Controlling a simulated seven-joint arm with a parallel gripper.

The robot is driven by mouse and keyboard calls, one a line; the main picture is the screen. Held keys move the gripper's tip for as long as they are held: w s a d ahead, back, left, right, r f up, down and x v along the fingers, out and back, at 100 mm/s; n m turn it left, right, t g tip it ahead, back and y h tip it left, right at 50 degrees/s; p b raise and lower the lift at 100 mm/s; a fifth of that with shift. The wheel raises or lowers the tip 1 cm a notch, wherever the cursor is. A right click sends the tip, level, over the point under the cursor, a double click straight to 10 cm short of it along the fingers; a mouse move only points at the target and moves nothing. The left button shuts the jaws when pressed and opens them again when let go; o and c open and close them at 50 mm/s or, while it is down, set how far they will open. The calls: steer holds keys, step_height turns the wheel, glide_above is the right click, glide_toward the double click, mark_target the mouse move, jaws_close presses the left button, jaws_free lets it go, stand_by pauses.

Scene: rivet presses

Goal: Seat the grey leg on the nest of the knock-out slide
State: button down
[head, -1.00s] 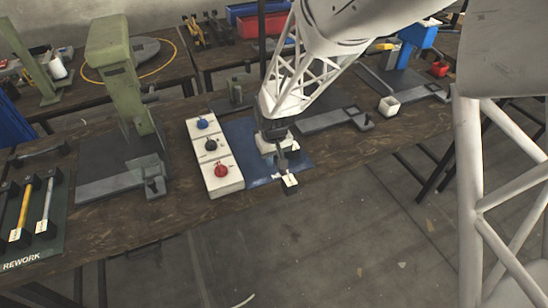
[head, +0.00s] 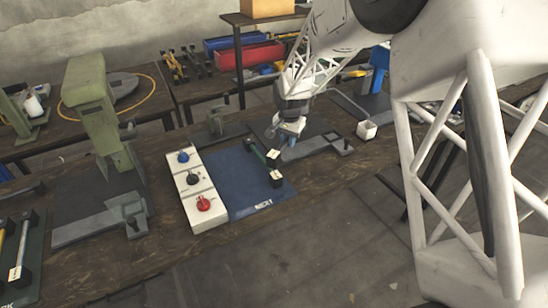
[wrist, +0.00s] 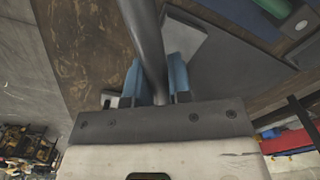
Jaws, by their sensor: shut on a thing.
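My gripper (head: 290,128) is over the bench at the right of the blue mat. In the wrist view its blue jaws (wrist: 158,82) are shut on the grey leg (wrist: 145,30), a round grey rod running up out of frame. Its ends are hard to make out in the head view. A green leg (head: 257,152) with dark end blocks lies on the mat; its green rod (wrist: 272,6) shows in the wrist view's top right corner. A flat grey slide (head: 312,146) lies just right of my gripper. I cannot tell its nest clearly; the leg is not visibly on it.
The blue mat (head: 250,196) lies beside a white control box (head: 193,192) with blue, black and red knobs. A green press (head: 95,110) stands left with its own slide (head: 85,228). A rack with legs is at lower left.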

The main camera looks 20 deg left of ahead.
mark_target(310, 145)
steer(key=w+d+r+m, duration=0.2)
steer(key=w+d+m, duration=0.4)
steer(key=w, duration=0.5)
steer(key=shift+w+m, duration=0.25)
steer(key=shift+m, duration=0.05)
steer(key=shift+d, duration=0.1)
steer(key=shift+f, duration=3.6)
steer(key=shift+f, duration=0.7)
steer(key=c, duration=1)
jaws_free()
steer(key=shift+o, duration=0.2)
